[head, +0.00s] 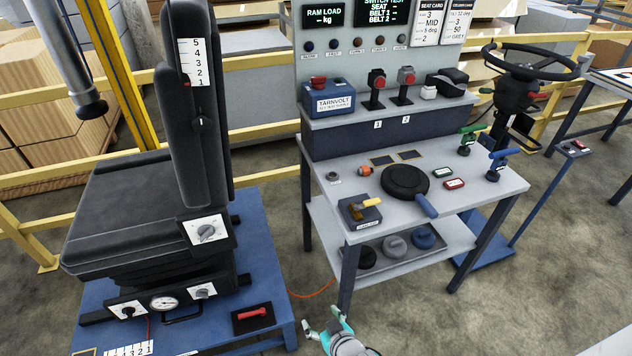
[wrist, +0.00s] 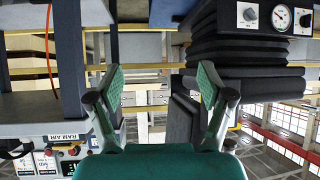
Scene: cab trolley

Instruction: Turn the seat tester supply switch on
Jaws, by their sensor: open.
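A blue supply box (head: 328,98) labelled TARNVOLT stands at the left end of the trolley's upper shelf in the head view. Its small lettering is too small to read surely. A red switch knob (head: 318,81) sits on its top left; whether it is on or off I cannot tell. My gripper (head: 324,321) is at the bottom of the head view, in front of the trolley and well below and apart from the box. In the wrist view my gripper (wrist: 161,82) has its two green-padded fingers spread wide with nothing between them. I cannot make out the switch there.
The black seat (head: 150,200) on its blue stand is at the left. Floor shows before the trolley.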

